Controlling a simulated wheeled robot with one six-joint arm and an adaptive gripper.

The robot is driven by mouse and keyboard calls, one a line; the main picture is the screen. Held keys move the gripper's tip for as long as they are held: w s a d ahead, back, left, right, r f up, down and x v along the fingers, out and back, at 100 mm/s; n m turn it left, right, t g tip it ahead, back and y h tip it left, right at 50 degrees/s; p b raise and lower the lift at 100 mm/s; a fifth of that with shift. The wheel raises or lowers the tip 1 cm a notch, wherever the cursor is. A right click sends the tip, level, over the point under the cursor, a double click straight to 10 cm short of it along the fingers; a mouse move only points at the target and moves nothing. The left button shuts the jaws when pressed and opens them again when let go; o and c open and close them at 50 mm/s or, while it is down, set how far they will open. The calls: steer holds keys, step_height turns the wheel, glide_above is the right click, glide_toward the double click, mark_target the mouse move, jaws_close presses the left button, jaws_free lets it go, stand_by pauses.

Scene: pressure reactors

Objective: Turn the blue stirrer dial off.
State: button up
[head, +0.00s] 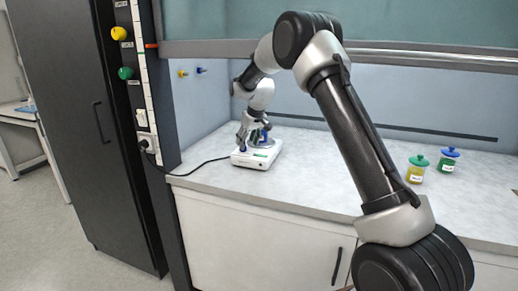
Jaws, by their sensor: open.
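A white stirrer (257,154) stands on the pale worktop inside the fume hood, towards its left end. A small blue part (264,138) shows above the stirrer, partly behind my gripper. I cannot tell whether it is the dial or something standing on the plate. My gripper (251,142) points down over the stirrer, open. The view is too small to tell whether its fingers touch anything. The dial's setting cannot be read.
A yellow jar with a green lid (417,168) and a green jar with a blue lid (448,160) stand on the right of the worktop (320,175). A black cable (205,166) runs left from the stirrer to a wall socket. The raised sash (420,58) spans above.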

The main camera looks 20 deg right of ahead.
steer(key=s+d, duration=0.3)
steer(key=s, duration=0.6)
steer(key=shift+s+d, duration=0.15)
steer(key=shift+d, duration=0.15)
steer(key=s+f, duration=0.1)
steer(key=s, duration=0.1)
steer(key=s+f+g, duration=0.1)
steer(key=s, duration=0.1)
steer(key=s+f+m+g, duration=0.1)
steer(key=s, duration=0.1)
steer(key=shift+d, duration=0.4)
steer(key=s+d+r+m, duration=0.1)
steer(key=s+d+r, duration=0.2)
steer(key=s, duration=0.9)
steer(key=s+d+r+m+t+h, duration=0.1)
steer(key=s+d+r, duration=0.2)
steer(key=s+r, duration=0.5)
steer(key=s+d+r+m+t, duration=0.1)
steer(key=s+d+r, duration=0.2)
steer(key=s, duration=1.4)
steer(key=shift+s+r+h, duration=0.3)
steer(key=shift+s+r, duration=0.05)
steer(key=shift+r, duration=1.35)
